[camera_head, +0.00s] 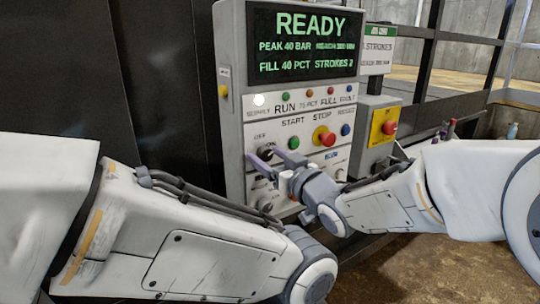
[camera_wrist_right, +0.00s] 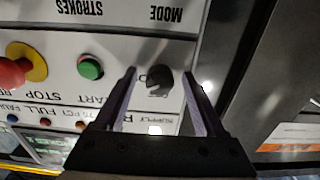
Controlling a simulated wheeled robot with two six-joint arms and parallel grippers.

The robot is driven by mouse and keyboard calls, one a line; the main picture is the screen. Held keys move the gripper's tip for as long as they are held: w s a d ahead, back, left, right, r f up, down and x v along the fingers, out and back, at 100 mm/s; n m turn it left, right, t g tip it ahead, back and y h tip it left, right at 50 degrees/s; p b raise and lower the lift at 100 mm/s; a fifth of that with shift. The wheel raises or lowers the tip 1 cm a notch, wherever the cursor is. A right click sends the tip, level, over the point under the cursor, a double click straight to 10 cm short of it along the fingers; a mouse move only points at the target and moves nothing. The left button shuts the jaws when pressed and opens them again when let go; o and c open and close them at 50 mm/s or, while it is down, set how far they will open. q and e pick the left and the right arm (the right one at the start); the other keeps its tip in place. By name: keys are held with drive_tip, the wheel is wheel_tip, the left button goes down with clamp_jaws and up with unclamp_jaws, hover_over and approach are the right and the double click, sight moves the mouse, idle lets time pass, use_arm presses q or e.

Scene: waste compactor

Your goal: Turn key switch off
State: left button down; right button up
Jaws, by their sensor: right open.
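The key switch (camera_head: 265,152) is a dark round knob on the white control panel (camera_head: 235,130), beside the OFF label. In the right wrist view, the key switch (camera_wrist_right: 160,77) appears between the two fingers. My right gripper (camera_head: 267,158) is open at the panel, with one finger to each side of the switch; its fingers also show in the wrist view (camera_wrist_right: 159,88). I cannot tell whether either finger touches the switch. The exact angle of the key is too small to tell. My left arm crosses the lower left, and its gripper is out of view.
A green start button (camera_head: 293,143) and a red stop button (camera_head: 327,139) sit right of the switch. The lit screen (camera_head: 305,42) above reads READY. More knobs lie below, partly behind my gripper.

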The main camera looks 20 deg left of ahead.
clamp_jaws()
drive_tip(key=shift+f+n+b, duration=0.1)
drive_tip(key=shift+n+b, duration=0.2)
drive_tip(key=shift+b, duration=0.25)
drive_tip(key=n+b, duration=0.6)
drive_tip(key=b, duration=0.2)
drive_tip(key=shift+f, duration=0.15)
drive_tip(key=n+b, duration=0.2)
drive_tip(key=n, duration=0.1)
drive_tip(key=shift+r+n+b, duration=0.2)
drive_tip(key=shift+n+b, duration=0.55)
drive_tip(key=shift+n, duration=0.35)
